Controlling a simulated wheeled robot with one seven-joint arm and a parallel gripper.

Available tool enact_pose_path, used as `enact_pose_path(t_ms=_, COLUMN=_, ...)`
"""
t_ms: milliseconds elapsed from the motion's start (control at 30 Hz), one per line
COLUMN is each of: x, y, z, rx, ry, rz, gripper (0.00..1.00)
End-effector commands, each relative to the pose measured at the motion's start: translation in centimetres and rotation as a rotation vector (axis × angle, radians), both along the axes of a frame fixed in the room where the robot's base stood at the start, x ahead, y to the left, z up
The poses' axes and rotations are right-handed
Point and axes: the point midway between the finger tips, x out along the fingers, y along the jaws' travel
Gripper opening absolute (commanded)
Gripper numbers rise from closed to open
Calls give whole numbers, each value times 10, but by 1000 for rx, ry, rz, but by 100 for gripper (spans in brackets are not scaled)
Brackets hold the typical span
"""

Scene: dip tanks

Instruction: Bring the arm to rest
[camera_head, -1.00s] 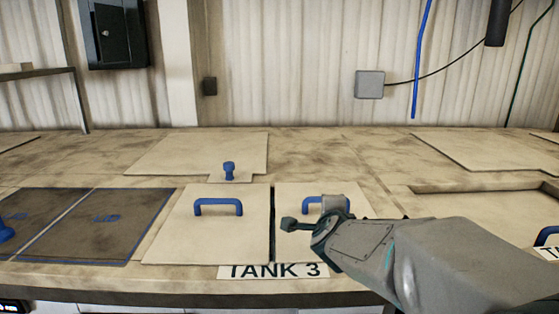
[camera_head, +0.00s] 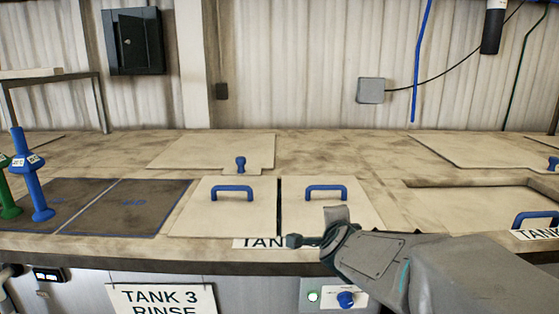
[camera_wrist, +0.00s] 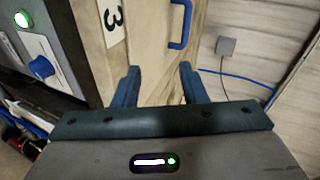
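My gripper (camera_head: 312,230) is in front of the bench's front edge in the head view, below the right-hand lid of tank 3. In the wrist view its two dark fingers (camera_wrist: 158,84) stand apart with nothing between them, so it is open and empty. My grey arm reaches in from the lower right of the head view. Two pale lids with blue handles, a left lid (camera_head: 222,215) and a right lid (camera_head: 345,212), lie flat beside each other on the bench. The gripper partly hides the tank 3 label (camera_head: 258,243).
A blue upright-handled thing (camera_head: 35,190) and a green one (camera_head: 8,195) stand at the left by dark panels (camera_head: 125,208). A blue knob (camera_head: 346,299) and lit green indicator (camera_head: 313,297) are on the bench front, near my arm.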

Motion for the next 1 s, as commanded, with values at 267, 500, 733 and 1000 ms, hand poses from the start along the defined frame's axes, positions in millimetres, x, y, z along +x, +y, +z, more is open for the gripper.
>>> enact_pose_path(t_ms=267, x=-29, y=17, z=-16, rx=-183, ry=123, rz=212, gripper=38)
enact_pose_path(t_ms=500, x=-81, y=26, z=-43, rx=-433, ry=301, rz=496, gripper=38)
enact_pose_path(t_ms=733, x=-174, y=6, z=-83, rx=-763, ry=586, rz=901, gripper=38)
enact_pose_path(t_ms=1000, x=-237, y=-22, z=-102, rx=-921, ry=781, rz=1145, gripper=38)
